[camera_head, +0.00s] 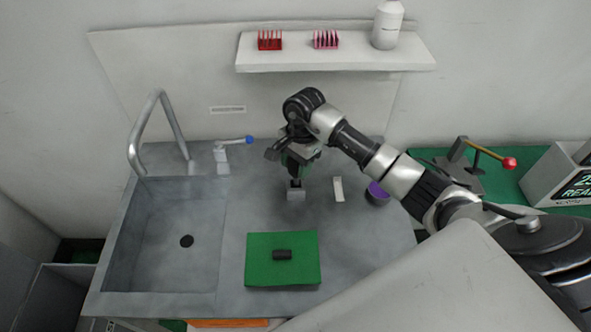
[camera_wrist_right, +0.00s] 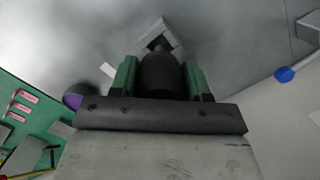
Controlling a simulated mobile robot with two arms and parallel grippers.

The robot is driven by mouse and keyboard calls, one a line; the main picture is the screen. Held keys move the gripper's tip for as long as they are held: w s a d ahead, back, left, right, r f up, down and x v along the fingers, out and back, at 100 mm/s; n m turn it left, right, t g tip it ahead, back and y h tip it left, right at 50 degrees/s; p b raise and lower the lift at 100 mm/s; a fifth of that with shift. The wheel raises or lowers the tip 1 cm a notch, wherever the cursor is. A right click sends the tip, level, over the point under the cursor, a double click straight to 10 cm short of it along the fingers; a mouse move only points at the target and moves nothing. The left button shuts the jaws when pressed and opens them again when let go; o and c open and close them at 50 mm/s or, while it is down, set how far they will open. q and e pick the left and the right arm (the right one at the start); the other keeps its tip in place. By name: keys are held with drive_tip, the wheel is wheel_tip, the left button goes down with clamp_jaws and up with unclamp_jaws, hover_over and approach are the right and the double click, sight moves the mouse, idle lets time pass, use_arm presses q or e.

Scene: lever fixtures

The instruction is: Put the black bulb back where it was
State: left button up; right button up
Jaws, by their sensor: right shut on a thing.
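My right gripper (camera_head: 296,170) is over the counter behind the green mat, pointing down. In the right wrist view its two green fingers (camera_wrist_right: 163,80) are shut on a dark, rounded black bulb (camera_wrist_right: 160,72). The narrow end of the bulb points at a small grey block (camera_wrist_right: 154,35). In the head view this grey block (camera_head: 296,193) is on the counter just below the gripper, and the bulb's dark lower end (camera_head: 295,183) meets or nearly meets it; I cannot tell if they touch. My left gripper is not in view.
A green mat (camera_head: 258,270) with a short black cylinder (camera_head: 282,254) is in front. The sink (camera_head: 160,245) with its blue-tipped lever (camera_head: 249,139) is left. A white strip (camera_head: 338,189) and purple cup (camera_head: 378,192) stand right. A red-knobbed lever (camera_head: 509,163) is farther right.

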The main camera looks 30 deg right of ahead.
sight(296, 175)
wheel_tip(296, 175, down, 4)
drive_tip(key=shift+r+p, duration=0.1)
drive_tip(key=shift+p, duration=0.75)
drive_tip(key=shift+w, duration=0.1)
drive_tip(key=shift+f, duration=0.25)
drive_tip(key=shift+f+b, duration=0.15)
drive_tip(key=shift+b, duration=0.15)
drive_tip(key=o, duration=0.7)
drive_tip(key=shift+c, duration=0.2)
